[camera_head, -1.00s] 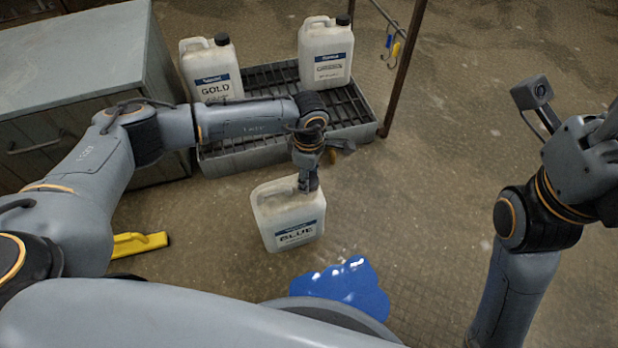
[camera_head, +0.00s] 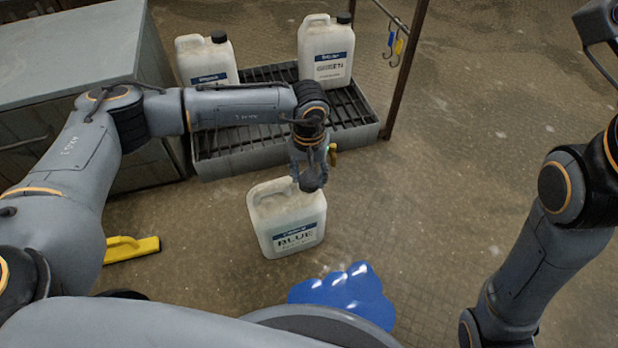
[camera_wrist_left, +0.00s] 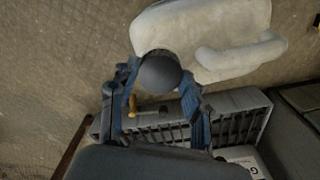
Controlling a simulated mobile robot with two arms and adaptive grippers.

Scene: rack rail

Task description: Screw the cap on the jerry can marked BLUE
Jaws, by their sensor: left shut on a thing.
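The white jerry can marked BLUE (camera_head: 288,222) stands upright on the floor in the middle of the head view. My left gripper (camera_head: 311,184) points down over its rear right top corner. In the left wrist view, my left gripper (camera_wrist_left: 160,82) is shut on a dark round cap (camera_wrist_left: 160,73), which overlaps the edge of the white can (camera_wrist_left: 205,35) at its mouth. The neck is hidden beneath the cap, so I cannot tell whether the threads meet. My right arm is at the right edge, with its gripper out of view.
Two capped white cans, one left (camera_head: 207,62) and one right (camera_head: 326,52), stand on a grated tray (camera_head: 215,168) behind. A grey cabinet (camera_head: 70,50) is at the left. A yellow object (camera_head: 130,249) and a blue puddle (camera_head: 345,294) lie on the floor. Floor right of the can is clear.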

